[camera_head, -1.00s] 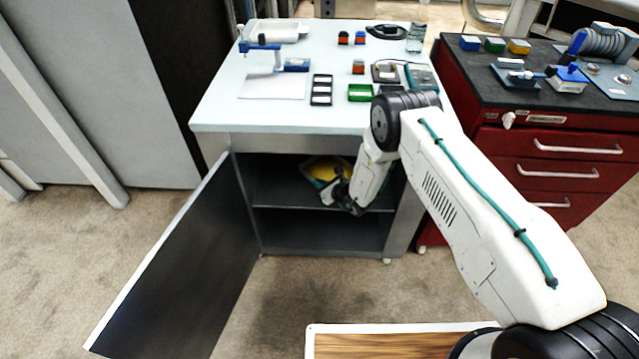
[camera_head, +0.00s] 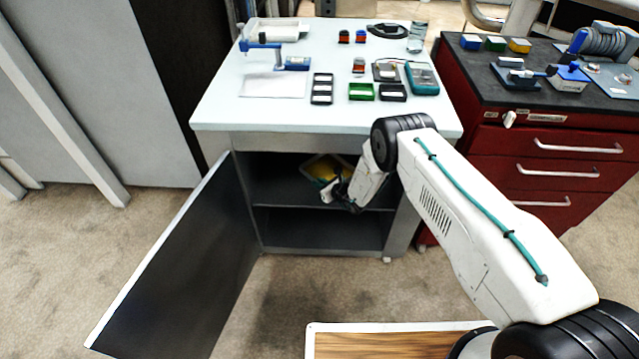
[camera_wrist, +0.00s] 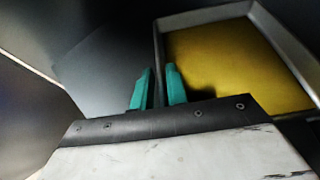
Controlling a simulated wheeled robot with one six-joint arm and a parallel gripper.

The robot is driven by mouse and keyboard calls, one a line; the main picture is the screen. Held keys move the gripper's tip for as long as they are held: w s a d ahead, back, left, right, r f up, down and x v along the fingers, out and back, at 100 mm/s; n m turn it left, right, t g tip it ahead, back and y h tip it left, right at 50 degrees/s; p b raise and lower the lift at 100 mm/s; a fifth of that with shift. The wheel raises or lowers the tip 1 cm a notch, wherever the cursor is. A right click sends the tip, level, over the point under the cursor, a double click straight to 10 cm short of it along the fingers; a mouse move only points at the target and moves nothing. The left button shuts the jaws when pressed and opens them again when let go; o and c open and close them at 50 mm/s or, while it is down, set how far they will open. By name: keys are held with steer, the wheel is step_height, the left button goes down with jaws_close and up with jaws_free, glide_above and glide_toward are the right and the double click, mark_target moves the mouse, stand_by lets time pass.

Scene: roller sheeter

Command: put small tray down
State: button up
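The small tray (camera_wrist: 157,45) has a grey rim and a yellow inside. In the wrist view its left side wall runs down to my gripper (camera_wrist: 160,80). The two teal fingers stand close together, one on each side of this wall. I cannot tell whether they press on it or stand slightly apart from it. In the head view the yellow of the tray (camera_head: 325,167) shows in the upper compartment of the open cabinet (camera_head: 286,190). My gripper (camera_head: 329,192) is at the tray's near side there, partly hidden by my wrist.
The cabinet door (camera_head: 180,270) stands open to the left. A shelf (camera_head: 285,207) divides the cabinet, and the lower compartment looks empty. The white top (camera_head: 225,110) bears bins and tools. A red drawer cabinet (camera_head: 540,150) stands to the right.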

steer(key=shift+o, duration=0.6)
steer(key=shift+r, duration=0.1)
steer(key=shift+d+r, duration=0.1)
steer(key=shift+r, duration=0.05)
steer(key=v, duration=1)
steer(key=shift+s+d+r, duration=0.1)
steer(key=shift+s+d, duration=0.15)
steer(key=shift+s, duration=0.05)
steer(key=shift+s+d+r, duration=0.2)
steer(key=shift+s+d, duration=0.05)
steer(key=shift+s, duration=0.1)
steer(key=shift+s, duration=0.1)
